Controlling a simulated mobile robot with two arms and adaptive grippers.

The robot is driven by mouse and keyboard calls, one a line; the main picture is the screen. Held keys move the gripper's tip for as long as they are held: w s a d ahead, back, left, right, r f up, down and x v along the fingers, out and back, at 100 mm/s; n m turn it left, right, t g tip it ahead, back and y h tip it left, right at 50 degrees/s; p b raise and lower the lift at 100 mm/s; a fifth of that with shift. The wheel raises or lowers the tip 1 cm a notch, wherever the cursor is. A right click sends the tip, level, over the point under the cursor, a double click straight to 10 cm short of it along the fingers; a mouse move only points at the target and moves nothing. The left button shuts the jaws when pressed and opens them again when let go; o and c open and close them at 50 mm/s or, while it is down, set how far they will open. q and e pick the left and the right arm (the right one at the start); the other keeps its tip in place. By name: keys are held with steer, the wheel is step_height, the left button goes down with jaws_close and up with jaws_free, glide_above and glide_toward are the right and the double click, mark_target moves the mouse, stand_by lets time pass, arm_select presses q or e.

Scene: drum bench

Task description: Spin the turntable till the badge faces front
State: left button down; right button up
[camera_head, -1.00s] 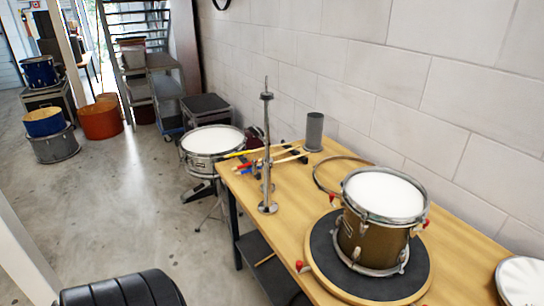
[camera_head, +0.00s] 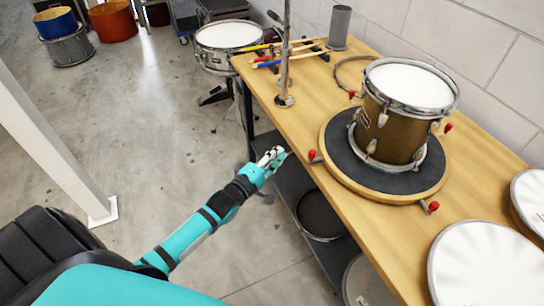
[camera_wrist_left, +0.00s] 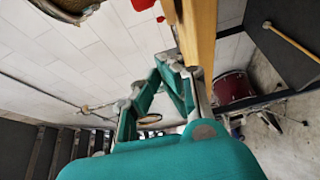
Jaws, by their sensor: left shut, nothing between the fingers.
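The round turntable (camera_head: 334,155), with a pale wooden rim and dark top, lies on the wooden bench. Red-tipped pegs stick out around its rim; one peg (camera_head: 315,157) points left toward the bench's front edge. A brown-gold drum (camera_head: 397,137) with a white head stands upright on the turntable. A small pale badge (camera_head: 366,119) shows on its left-facing side. My left gripper (camera_head: 275,156) is shut and empty, just off the bench's front edge, left of that peg and apart from it. The left wrist view shows its fingers (camera_wrist_left: 178,68) near the bench edge. My right gripper is not in view.
A metal stand (camera_head: 285,70), sticks (camera_head: 290,53) and a grey cylinder (camera_head: 339,27) occupy the bench's far end. White-headed drums (camera_head: 487,265) sit at the near right. A lower shelf (camera_head: 290,165) runs under the bench. The floor left of it is open.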

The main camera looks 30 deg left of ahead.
arm_select(q)
steer(key=w+d+p, duration=0.1)
steer(key=w+d, duration=0.3)
steer(key=w, duration=0.1)
steer(key=shift+d+p, duration=0.35)
steer(key=shift+f, duration=0.1)
steer(key=s+d+p, duration=0.3)
steer(key=s+d, duration=0.3)
steer(key=shift+d, duration=0.3)
